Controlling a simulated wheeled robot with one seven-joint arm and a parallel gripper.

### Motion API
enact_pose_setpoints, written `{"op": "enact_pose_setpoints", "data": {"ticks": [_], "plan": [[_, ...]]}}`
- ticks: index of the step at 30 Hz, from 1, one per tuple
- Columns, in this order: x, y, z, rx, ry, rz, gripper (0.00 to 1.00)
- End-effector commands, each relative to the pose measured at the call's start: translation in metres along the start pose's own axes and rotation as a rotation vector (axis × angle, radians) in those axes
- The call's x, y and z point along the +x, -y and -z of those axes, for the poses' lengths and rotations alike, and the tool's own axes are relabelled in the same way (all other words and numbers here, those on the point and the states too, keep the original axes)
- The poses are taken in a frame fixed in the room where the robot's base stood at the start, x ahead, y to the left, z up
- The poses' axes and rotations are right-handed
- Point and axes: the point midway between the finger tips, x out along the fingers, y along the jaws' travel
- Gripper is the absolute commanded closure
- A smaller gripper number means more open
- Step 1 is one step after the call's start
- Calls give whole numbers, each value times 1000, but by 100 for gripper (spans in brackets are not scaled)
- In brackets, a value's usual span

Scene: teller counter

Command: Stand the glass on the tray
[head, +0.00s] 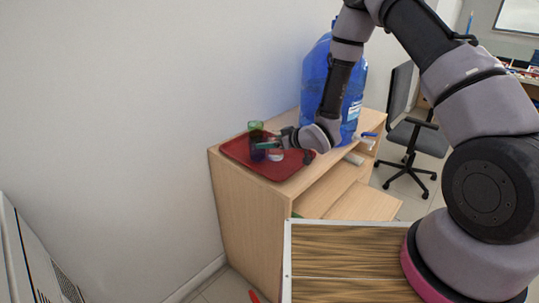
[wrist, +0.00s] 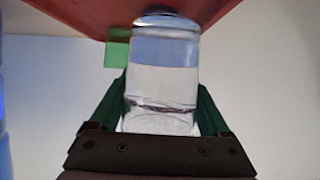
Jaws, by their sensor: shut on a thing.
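The red tray (head: 238,150) lies on top of the wooden desk. It also shows along the top of the wrist view (wrist: 75,12). My gripper (head: 266,146) reaches in over the tray from the right. Its green fingers are shut on the clear glass (wrist: 162,85), one on each side. A green see-through item (head: 255,126) stands behind the glass, and also shows in the wrist view (wrist: 117,50).
A large blue water bottle (head: 313,80) stands on the desk to the right of the tray, close behind my forearm. A white wall (head: 130,110) runs behind the desk. An office chair (head: 415,135) stands at the right. The desk (head: 240,210) has open shelves.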

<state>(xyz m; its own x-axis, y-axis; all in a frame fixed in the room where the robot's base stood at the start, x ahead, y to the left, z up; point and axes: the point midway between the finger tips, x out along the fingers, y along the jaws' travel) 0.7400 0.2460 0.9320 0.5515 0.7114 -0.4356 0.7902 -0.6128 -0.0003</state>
Motion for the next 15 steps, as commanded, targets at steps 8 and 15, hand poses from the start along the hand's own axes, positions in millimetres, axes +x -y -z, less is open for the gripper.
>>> {"op": "enact_pose_setpoints", "data": {"ticks": [8, 15], "plan": [[8, -1, -17, 1, -1, -2, 100], [22, 0, -45, 1, 1, -1, 100]]}}
